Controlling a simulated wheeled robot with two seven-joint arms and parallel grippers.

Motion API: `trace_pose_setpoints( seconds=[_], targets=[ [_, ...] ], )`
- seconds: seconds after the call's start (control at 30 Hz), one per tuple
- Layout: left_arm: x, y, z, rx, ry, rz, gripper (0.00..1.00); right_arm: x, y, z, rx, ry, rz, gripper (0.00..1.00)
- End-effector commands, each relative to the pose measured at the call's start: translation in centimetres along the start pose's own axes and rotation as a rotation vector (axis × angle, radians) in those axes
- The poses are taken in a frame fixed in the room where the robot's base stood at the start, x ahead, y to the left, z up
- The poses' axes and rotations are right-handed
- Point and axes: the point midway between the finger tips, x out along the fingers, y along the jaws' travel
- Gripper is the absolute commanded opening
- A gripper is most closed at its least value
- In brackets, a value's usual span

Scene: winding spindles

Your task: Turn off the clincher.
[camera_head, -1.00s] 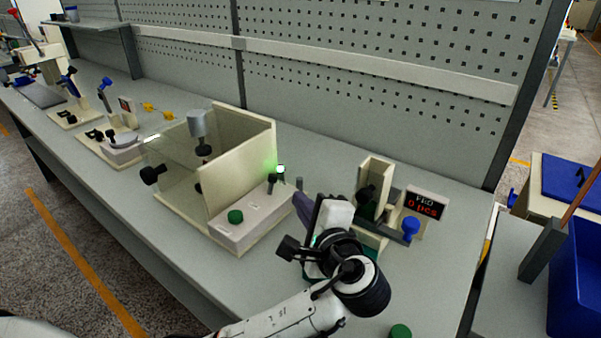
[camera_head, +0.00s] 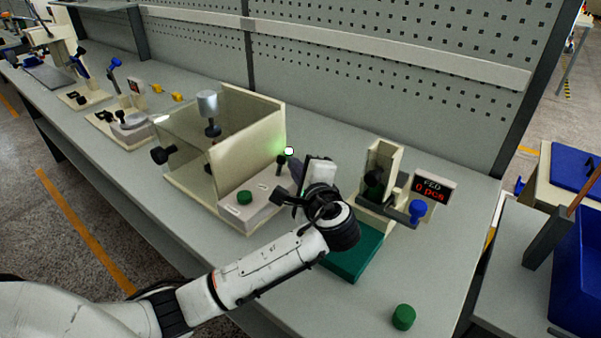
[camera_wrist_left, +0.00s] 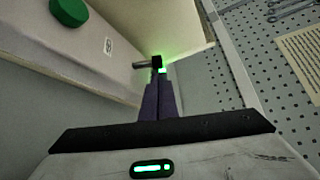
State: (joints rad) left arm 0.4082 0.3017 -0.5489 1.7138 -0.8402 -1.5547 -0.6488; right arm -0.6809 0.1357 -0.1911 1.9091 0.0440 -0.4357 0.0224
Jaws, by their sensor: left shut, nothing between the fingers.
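A cream boxed machine (camera_head: 232,155) with a clear front guard stands mid-bench; no label naming it the clincher is readable. Its sloped front panel carries a green button (camera_head: 244,197) and, at the right end, a dark switch lever (camera_head: 281,163) beside a lit green-white lamp (camera_head: 289,151). My left gripper (camera_head: 297,188) is just right of that panel end, its fingers partly hidden by the wrist. In the left wrist view its dark fingers (camera_wrist_left: 158,84) are together and empty, with their tips close to the lever (camera_wrist_left: 156,62); contact cannot be told. My right gripper is out of view.
A feeder with a red-digit display (camera_head: 433,189) and blue knob (camera_head: 418,208) stands to the right. A dark green pad (camera_head: 352,262) and a green button (camera_head: 403,317) lie nearer the front edge. Other stations line the bench at left. A pegboard wall (camera_head: 400,75) stands behind.

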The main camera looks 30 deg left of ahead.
Motion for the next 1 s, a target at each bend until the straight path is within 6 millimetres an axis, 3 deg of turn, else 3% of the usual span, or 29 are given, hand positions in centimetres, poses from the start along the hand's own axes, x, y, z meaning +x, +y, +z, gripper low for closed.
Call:
trace_pose_setpoints(
  seconds=[1.0],
  targets=[
    [0.2,0.2,0.4,-0.076,-0.002,-0.056,0.0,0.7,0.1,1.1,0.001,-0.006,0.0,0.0]
  ],
)
